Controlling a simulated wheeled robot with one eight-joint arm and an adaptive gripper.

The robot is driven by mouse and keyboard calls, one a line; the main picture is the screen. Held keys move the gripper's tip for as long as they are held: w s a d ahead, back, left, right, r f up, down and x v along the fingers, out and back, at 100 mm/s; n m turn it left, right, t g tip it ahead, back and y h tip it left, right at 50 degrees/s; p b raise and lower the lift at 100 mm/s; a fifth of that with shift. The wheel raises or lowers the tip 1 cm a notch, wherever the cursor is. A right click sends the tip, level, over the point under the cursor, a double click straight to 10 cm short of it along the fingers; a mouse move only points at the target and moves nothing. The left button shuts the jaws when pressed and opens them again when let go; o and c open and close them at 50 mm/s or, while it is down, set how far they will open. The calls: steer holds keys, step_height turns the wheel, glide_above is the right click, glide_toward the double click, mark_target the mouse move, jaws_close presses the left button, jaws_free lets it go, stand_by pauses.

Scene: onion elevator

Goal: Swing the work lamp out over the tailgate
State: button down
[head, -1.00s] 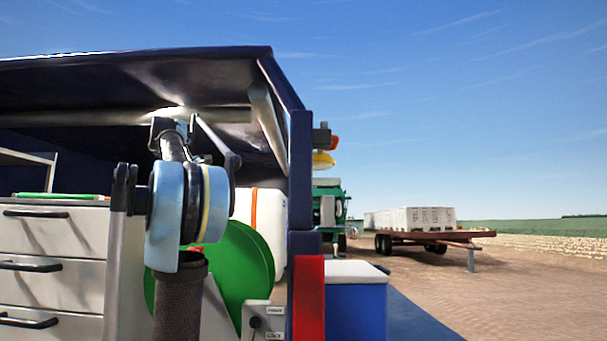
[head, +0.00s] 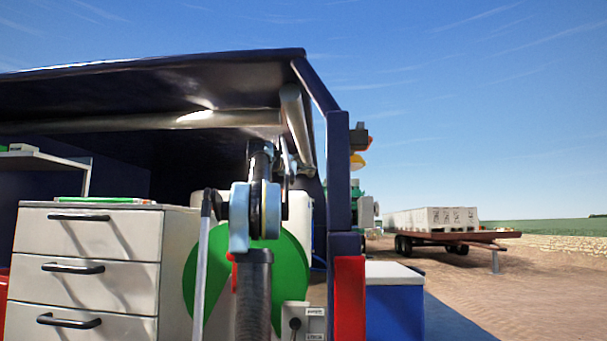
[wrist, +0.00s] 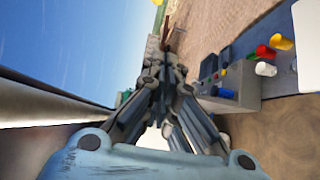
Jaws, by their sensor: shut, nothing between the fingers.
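A yellow, dome-like part (head: 357,162) hangs under a dark and orange block (head: 359,137), just right of the dark blue canopy post in the head view. It may be the work lamp, but I cannot be sure. My gripper (wrist: 156,80) is shut and empty in the wrist view, with its fingers together. In the head view my arm reaches in under the canopy, and its wrist hides most of the gripper. I cannot tell the distance from gripper to lamp. The tailgate is not clearly distinguishable.
The canopy post (head: 339,175) and a pale strut (head: 296,125) stand close right of my arm. A drawer cabinet (head: 95,260) is at left, a green disc (head: 290,275) behind my arm. The wrist view shows a grey box with coloured knobs (wrist: 240,85). Open ground lies right.

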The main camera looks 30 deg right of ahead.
steer(key=s+d, duration=0.1)
steer(key=d, duration=0.7)
steer(key=shift+d, duration=0.1)
